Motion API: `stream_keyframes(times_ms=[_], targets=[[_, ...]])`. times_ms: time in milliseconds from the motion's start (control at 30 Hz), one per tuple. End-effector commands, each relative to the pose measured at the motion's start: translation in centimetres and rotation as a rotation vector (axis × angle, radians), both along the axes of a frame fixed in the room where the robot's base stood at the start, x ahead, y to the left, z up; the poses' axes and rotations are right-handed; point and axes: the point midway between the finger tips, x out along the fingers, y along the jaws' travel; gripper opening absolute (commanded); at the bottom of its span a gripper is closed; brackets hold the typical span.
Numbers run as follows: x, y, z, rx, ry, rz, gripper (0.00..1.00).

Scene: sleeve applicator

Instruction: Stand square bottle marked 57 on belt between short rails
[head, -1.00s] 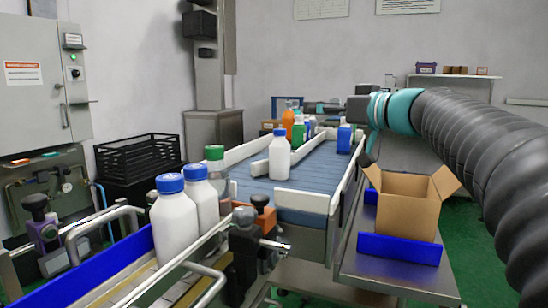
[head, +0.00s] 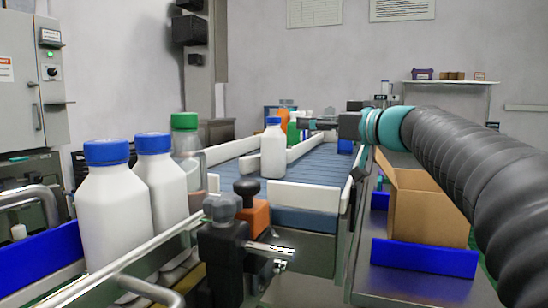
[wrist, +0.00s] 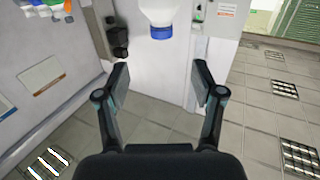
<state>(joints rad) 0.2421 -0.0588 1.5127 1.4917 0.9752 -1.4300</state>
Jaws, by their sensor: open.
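A white bottle with a blue cap (head: 272,152) stands upright on the blue belt (head: 318,170), beside a short white rail. It also shows at the top of the wrist view (wrist: 160,12), upside down and ahead of my jaws. My gripper (head: 304,124) reaches over the belt from the right, near the cap's height and apart from it. In the wrist view my two fingers (wrist: 160,85) are spread with nothing between them. No number is readable on any bottle. Several more bottles, orange (head: 284,118) and green (head: 293,133) among them, stand farther back, partly hidden by my gripper.
Two white blue-capped bottles (head: 112,215) (head: 160,180) and a clear green-capped one (head: 187,155) stand in the near-left lane. A white end rail (head: 303,196) and black-and-orange clamps (head: 253,212) edge the belt. An open carton (head: 428,205) stands on the right shelf. The belt's middle is clear.

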Motion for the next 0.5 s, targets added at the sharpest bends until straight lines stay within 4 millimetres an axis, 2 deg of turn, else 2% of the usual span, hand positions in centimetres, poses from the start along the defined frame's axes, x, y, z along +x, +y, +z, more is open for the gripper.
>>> stream_keyframes(times_ms=[233, 500], targets=[[3.3, 3.7, 0.2, 0.0, 0.003, 0.013, 0.68], [5.5, 5.4, 0.2, -0.001, 0.001, 0.008, 0.68]])
